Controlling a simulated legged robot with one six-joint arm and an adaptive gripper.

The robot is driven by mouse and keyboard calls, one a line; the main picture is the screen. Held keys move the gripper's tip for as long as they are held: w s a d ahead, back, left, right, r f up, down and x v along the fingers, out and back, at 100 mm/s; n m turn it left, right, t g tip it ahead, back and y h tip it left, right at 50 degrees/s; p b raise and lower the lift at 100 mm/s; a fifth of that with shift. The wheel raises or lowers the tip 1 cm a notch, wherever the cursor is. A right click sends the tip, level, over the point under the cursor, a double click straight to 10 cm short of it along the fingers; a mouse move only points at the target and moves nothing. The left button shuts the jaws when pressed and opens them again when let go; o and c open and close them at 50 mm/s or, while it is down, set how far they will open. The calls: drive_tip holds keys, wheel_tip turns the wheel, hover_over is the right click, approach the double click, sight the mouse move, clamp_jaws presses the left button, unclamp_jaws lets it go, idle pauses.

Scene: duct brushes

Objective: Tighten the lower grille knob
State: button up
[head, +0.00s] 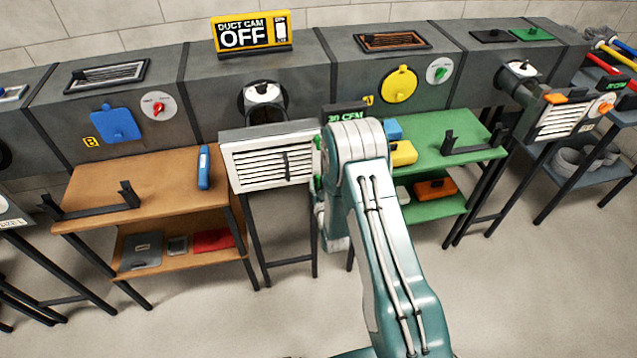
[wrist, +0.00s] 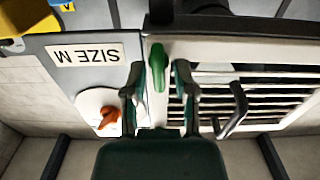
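The white grille (head: 272,160) with dark slats and a small black handle is on the front of the middle duct section. Green shows at its right edge (head: 317,146), partly hidden by my arm. In the wrist view, a green knob (wrist: 157,62) sits at the edge of the grille frame (wrist: 220,50). My gripper (wrist: 159,76) has one finger on each side of this knob, with gaps visible on both sides. The fingers look open and not closed on it. Which knob, upper or lower, I cannot tell.
A grey panel labelled SIZE M (wrist: 85,55) with an orange dial (wrist: 108,118) is beside the knob. The black grille handle (wrist: 232,110) stands out close to one finger. A brown shelf (head: 150,185) and a green shelf (head: 440,150) flank the grille. A sign reads OFF (head: 252,36).

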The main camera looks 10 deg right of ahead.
idle(0.3)
drive_tip(key=s, duration=1.2)
drive_tip(key=w+r+g, duration=0.3)
drive_tip(key=w+r, duration=0.2)
drive_tip(key=r, duration=0.4)
drive_tip(key=s+r+g, duration=0.3)
drive_tip(key=s+r, duration=0.1)
drive_tip(key=r, duration=0.7)
drive_tip(key=s+r+g, duration=0.3)
drive_tip(key=s+r, duration=0.3)
drive_tip(key=s, duration=0.6)
drive_tip(key=s+r+g, duration=0.3)
drive_tip(key=s+r, duration=0.2)
drive_tip(key=s, duration=0.8)
drive_tip(key=shift+s+r+m, duration=0.2)
drive_tip(key=shift+r+m, duration=0.1)
drive_tip(key=shift+r, duration=0.05)
